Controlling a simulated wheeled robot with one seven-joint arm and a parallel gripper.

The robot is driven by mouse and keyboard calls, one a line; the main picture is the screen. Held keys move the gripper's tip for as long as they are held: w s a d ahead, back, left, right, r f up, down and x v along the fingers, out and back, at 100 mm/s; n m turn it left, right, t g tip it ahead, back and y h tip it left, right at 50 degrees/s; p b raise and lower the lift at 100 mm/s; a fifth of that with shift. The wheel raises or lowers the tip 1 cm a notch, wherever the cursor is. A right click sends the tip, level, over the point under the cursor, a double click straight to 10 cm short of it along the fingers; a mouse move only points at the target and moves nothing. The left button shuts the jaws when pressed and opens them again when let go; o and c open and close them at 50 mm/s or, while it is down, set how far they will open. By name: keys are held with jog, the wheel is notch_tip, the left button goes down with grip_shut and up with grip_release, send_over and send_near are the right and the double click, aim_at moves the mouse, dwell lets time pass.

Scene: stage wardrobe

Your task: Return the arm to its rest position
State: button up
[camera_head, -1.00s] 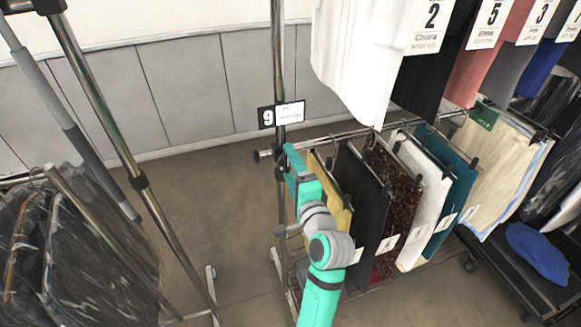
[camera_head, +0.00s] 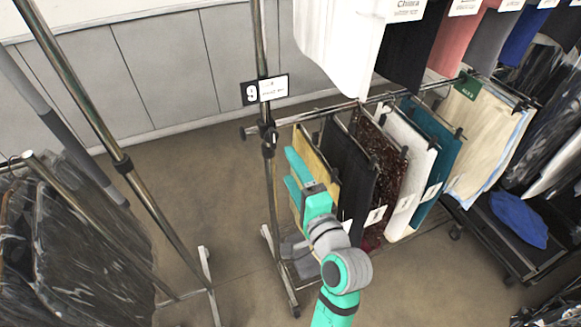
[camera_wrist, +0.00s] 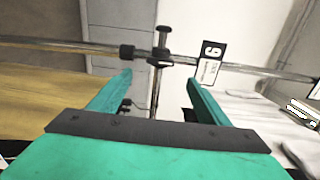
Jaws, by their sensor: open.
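My gripper (camera_head: 290,169) is teal and open, with nothing between its fingers. In the head view it is in front of the left end of the lower rail, close beside the yellow garment (camera_head: 316,160). I cannot tell whether it touches that garment. In the wrist view the two fingers of my gripper (camera_wrist: 158,85) are spread apart. The rail (camera_wrist: 105,47) and its clamp (camera_wrist: 160,57) show beyond the fingertips.
A rack post (camera_head: 262,60) with a number 9 tag (camera_head: 265,90) stands behind my gripper. Black, sequined, white and teal garments hang to the right. Dark covered garments (camera_head: 75,250) hang at the left. Bare floor (camera_head: 190,180) lies between the racks.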

dwell(0.3)
jog(key=s+d+f+n+g+h, duration=0.1)
jog(key=s+f+n+h, duration=0.15)
jog(key=s+f, duration=0.55)
jog(key=s+f+n+h, duration=0.25)
jog(key=s+f, duration=0.25)
jog(key=f, duration=0.5)
jog(key=s+a+f+n, duration=0.1)
jog(key=s+n, duration=0.3)
jog(key=s, duration=0.7)
jog(key=s+a+f+n, duration=0.2)
jog(key=s+a+n, duration=0.2)
jog(key=s, duration=0.8)
jog(key=shift+n+g+h, duration=0.3)
jog(key=shift+n+g, duration=0.1)
jog(key=shift+n, duration=0.4)
jog(key=shift+a, duration=0.1)
